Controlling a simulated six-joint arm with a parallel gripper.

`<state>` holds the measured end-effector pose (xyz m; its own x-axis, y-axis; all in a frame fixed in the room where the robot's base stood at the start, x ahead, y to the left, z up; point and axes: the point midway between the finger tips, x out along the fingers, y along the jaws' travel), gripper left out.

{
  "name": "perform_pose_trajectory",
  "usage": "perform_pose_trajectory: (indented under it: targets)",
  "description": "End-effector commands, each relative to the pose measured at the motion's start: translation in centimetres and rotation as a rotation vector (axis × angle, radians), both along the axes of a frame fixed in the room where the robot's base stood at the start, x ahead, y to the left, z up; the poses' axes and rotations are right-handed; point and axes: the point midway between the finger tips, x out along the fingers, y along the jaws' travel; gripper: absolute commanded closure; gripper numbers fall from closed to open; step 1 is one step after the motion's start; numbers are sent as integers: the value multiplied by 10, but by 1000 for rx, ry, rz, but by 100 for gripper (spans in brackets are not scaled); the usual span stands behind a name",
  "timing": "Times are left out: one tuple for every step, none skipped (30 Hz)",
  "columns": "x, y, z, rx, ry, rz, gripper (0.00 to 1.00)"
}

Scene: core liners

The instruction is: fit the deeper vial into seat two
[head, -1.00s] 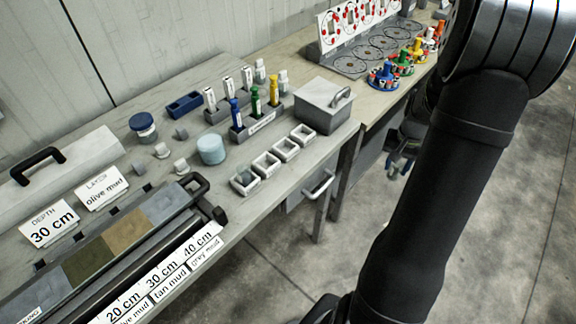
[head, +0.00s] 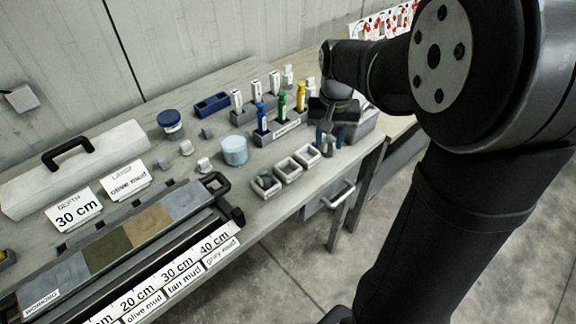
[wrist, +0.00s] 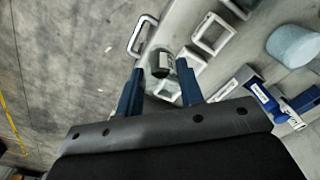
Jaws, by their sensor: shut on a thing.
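My gripper (head: 333,125) is at the right end of the bench, low over the end of a row of white square trays (head: 288,171). In the wrist view its two blue fingers (wrist: 161,70) are either side of a small dark thing with a pale label (wrist: 163,63), likely a vial, which they hold. Its lower end is hard to make out. White-labelled vials (head: 256,88) stand in the rack behind.
A grey box (head: 365,123) is partly hidden behind my gripper. A pale blue cylinder (head: 235,150) stands left of the trays. A blue-lidded jar (head: 170,122) and a blue tray (head: 212,103) are further back. A long core tray (head: 125,235) fills the front left.

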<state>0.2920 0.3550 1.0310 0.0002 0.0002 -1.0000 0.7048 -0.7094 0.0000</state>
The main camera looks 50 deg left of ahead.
Motion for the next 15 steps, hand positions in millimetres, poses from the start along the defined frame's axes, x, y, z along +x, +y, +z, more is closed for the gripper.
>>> perform_pose_trajectory:
  targets:
    - [-6, 9, -7, -3, 3, 7, 87]
    - [-9, 14, -11, -3, 3, 6, 87]
    - [-14, 22, -17, -4, 3, 7, 87]
    - [-18, 28, -21, -4, 3, 7, 87]
    - [-22, 35, -25, -4, 2, 7, 87]
    - [-26, 43, -31, -4, 3, 6, 87]
    - [-30, 49, -35, -4, 2, 7, 87]
    - [-33, 54, -39, -4, 2, 6, 87]
    - [-37, 62, -44, -3, 1, 6, 87]
    - [-40, 66, -48, -3, 1, 5, 87]
    - [-43, 71, -51, -4, 2, 4, 87]
    - [-46, 76, -54, -3, 1, 4, 87]
    - [-48, 80, -57, -1, 1, 4, 87]
    - [-49, 83, -59, -1, 1, 2, 87]
    - [-51, 86, -61, -1, 1, 1, 87]
